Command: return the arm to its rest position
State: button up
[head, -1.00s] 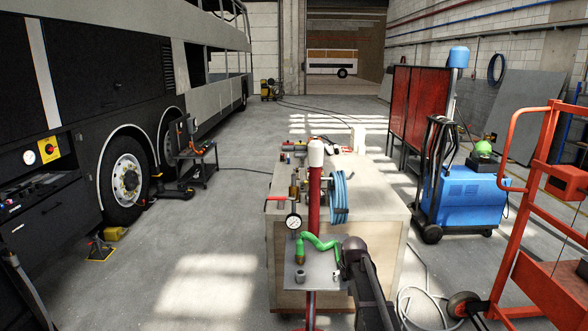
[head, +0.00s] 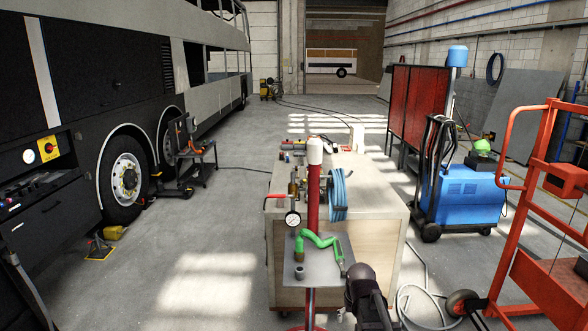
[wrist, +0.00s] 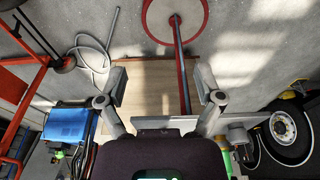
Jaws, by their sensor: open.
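My arm (head: 368,300) shows at the bottom of the head view, low and right of the small grey shelf. My gripper (wrist: 162,88) shows in the wrist view with its two fingers wide apart and nothing between them. In the head view its fingertips cannot be made out clearly. In the wrist view the shelf's edge (wrist: 180,124) lies close beyond the gripper.
A workbench (head: 375,200) with a blue hose coil (head: 338,195) and a gauge (head: 292,219) stands beyond the shelf. An orange cart (head: 530,240) and a blue machine (head: 465,197) stand at right. A bus (head: 100,80) stands at left.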

jog(key=s+g, duration=0.2)
jog(key=s, duration=1.1)
jog(key=shift+f, duration=0.3)
